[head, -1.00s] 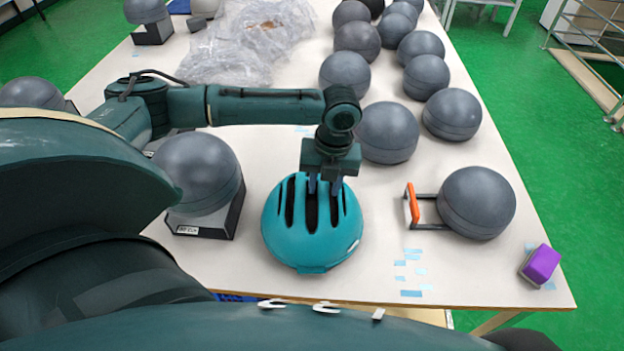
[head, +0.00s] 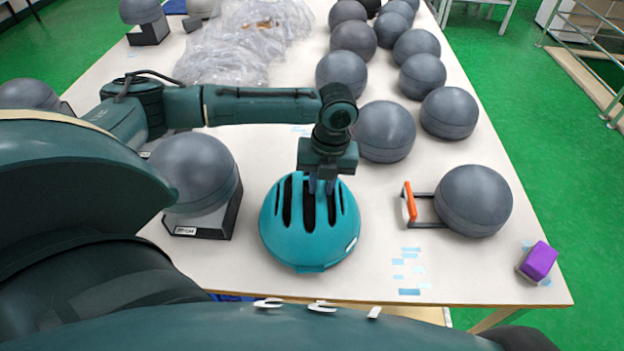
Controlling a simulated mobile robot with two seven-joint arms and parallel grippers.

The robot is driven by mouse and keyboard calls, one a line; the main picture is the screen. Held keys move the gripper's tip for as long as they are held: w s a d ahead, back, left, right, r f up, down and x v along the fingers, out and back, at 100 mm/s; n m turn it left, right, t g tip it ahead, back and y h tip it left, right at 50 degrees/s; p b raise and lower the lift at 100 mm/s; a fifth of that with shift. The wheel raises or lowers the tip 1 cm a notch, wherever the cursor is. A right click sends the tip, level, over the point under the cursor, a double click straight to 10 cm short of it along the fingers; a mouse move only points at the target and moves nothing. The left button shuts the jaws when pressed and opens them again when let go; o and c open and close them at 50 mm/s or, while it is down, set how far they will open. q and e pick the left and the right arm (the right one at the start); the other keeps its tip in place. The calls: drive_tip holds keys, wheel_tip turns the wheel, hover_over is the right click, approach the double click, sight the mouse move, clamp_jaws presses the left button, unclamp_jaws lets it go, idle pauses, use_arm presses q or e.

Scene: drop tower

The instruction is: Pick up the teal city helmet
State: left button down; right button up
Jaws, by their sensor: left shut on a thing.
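The teal city helmet (head: 300,243) sits on the white table near its front edge, its dark vent slots facing up. My left gripper (head: 321,190) points down at the helmet's top, towards its far side. Its fingers are shut on the helmet at the vents; the fingertips are partly hidden in the slots. I cannot tell any gap between the helmet and the table. My right gripper is not in view.
A grey headform on a black stand (head: 197,178) is close left of the helmet. A grey ball (head: 473,201) with an orange-handled frame (head: 409,202) and a purple block (head: 538,262) are to the right. Several grey balls and clear plastic wrap (head: 235,50) fill the far table.

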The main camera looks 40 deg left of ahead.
use_arm(q)
drive_tip(key=shift+r, duration=0.1)
wheel_tip(320, 180, up, 10)
idle(0.4)
idle(0.4)
